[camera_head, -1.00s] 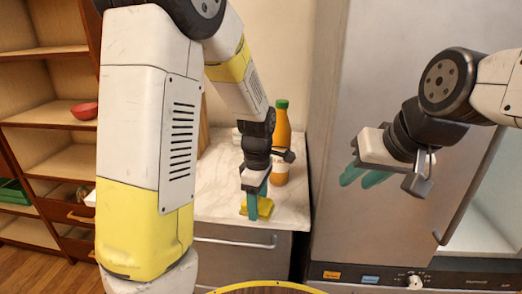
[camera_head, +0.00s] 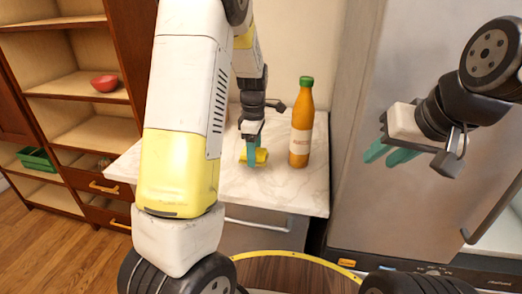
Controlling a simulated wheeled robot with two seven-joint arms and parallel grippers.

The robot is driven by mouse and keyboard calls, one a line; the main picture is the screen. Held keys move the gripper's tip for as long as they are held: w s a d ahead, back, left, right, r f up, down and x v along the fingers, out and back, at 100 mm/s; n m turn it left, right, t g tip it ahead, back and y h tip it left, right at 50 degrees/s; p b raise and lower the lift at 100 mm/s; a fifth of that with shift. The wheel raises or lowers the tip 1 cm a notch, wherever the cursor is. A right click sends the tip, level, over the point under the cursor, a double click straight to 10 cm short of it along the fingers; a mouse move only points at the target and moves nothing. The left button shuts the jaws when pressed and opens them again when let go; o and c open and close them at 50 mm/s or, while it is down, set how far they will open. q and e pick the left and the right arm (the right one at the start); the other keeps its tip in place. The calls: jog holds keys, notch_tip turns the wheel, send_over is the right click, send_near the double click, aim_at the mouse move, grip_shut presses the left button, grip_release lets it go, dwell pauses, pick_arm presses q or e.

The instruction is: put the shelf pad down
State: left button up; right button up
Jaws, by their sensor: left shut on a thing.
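The yellow shelf pad (camera_head: 261,157) is between the teal fingers of my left gripper (camera_head: 253,151), which is shut on it. The fingers point down and hide part of the pad. The pad is at or just above the white marble counter (camera_head: 285,188); I cannot tell whether it touches. My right gripper (camera_head: 388,154) is empty, its teal fingers apart, in front of the grey steel appliance front.
An orange bottle (camera_head: 301,125) with a green cap stands on the counter just right of the pad. Wooden shelves at the left hold a red bowl (camera_head: 104,83) and a green basket (camera_head: 37,159). The counter's front right is clear.

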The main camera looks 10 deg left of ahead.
pick_arm(q)
jog(key=shift+w+a, duration=0.15)
jog(key=shift+a, duration=0.05)
jog(key=shift+w+a+f, duration=0.15)
jog(key=shift+f, duration=0.8)
jog(key=shift+w+a+f, duration=0.1)
jog(key=shift+w+f, duration=0.05)
jog(key=shift+f, duration=0.75)
jog(key=shift+f, duration=0.15)
jog(key=o, duration=1.5)
jog(key=shift+c, duration=0.2)
